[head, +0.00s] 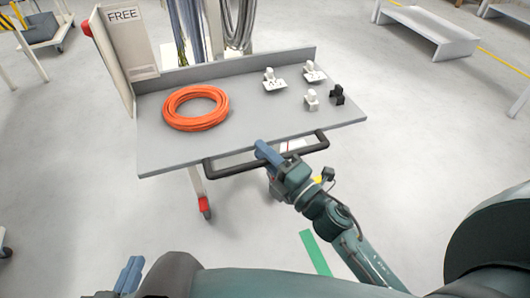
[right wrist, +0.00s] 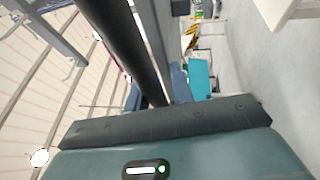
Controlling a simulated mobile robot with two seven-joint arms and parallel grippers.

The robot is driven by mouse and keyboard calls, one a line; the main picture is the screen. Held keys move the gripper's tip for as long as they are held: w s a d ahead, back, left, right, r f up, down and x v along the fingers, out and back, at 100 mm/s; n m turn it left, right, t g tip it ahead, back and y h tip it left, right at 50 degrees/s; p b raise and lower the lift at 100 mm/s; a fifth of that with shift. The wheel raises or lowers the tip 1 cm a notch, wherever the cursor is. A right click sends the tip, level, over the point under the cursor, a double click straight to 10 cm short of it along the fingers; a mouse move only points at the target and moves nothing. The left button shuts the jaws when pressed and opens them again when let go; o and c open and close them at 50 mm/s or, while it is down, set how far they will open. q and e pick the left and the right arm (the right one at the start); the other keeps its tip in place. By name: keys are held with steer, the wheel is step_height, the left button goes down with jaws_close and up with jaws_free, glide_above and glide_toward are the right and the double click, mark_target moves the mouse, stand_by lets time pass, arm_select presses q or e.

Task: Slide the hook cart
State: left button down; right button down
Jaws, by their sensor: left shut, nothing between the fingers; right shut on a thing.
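The hook cart (head: 240,135) stands ahead of me in the head view, with a grey top and a black handle (head: 235,165) along its near edge. My right gripper (head: 266,152) is shut on the handle, near its middle. In the right wrist view the handle (right wrist: 120,40) shows as a thick dark bar running down to the fingers; the exact contact is partly hidden. My left gripper (head: 130,274) is low at the lower left of the head view, shut and empty, away from the cart.
An orange cable coil (head: 196,107) lies on the cart top, with small white pieces (head: 311,99) and a black piece (head: 337,94) to its right. A "FREE" sign (head: 124,15) stands at its back left. A low grey bench (head: 425,30) is at the back right. Floor around the cart is mostly clear.

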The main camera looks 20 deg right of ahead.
steer(key=shift+w+r, duration=0.1)
steer(key=shift+r, duration=0.4)
steer(key=c, duration=1.4)
jaws_free()
steer(key=shift+o, duration=0.2)
steer(key=shift+f, duration=0.2)
arm_select(q)
steer(key=shift+s, duration=0.1)
arm_select(e)
steer(key=shift+s+f, duration=0.1)
steer(key=shift+s, duration=0.1)
